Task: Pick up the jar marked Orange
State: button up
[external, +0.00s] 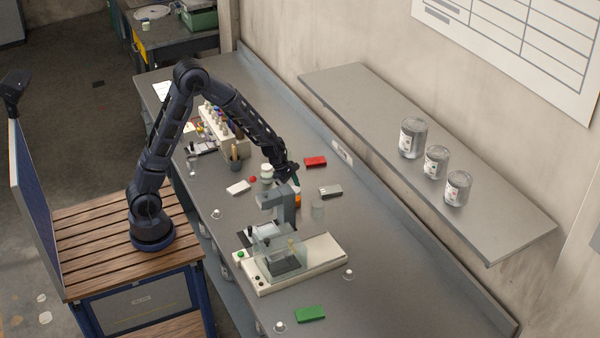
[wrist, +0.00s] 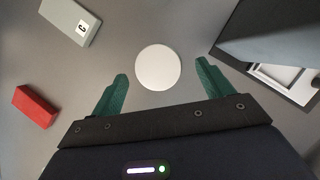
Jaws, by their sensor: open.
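An orange jar (external: 297,199) stands on the grey bench between the bench machine and a grey block, partly hidden behind the machine's head in the external view. My gripper (external: 290,178) is just above and behind it. In the wrist view, a round white lid (wrist: 158,67) shows from above, apparently this jar's. It lies between and slightly beyond the green fingertips of my gripper (wrist: 162,75), with a gap on each side. My gripper is open and empty. The jar's label cannot be read in either view.
The bench machine (external: 281,205) is close on the jar's near side; its dark body (wrist: 270,35) fills the wrist view's upper right. A white-topped container (external: 266,171) stands left.

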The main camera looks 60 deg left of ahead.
jog(key=x, duration=0.4)
jog(key=shift+f, duration=0.15)
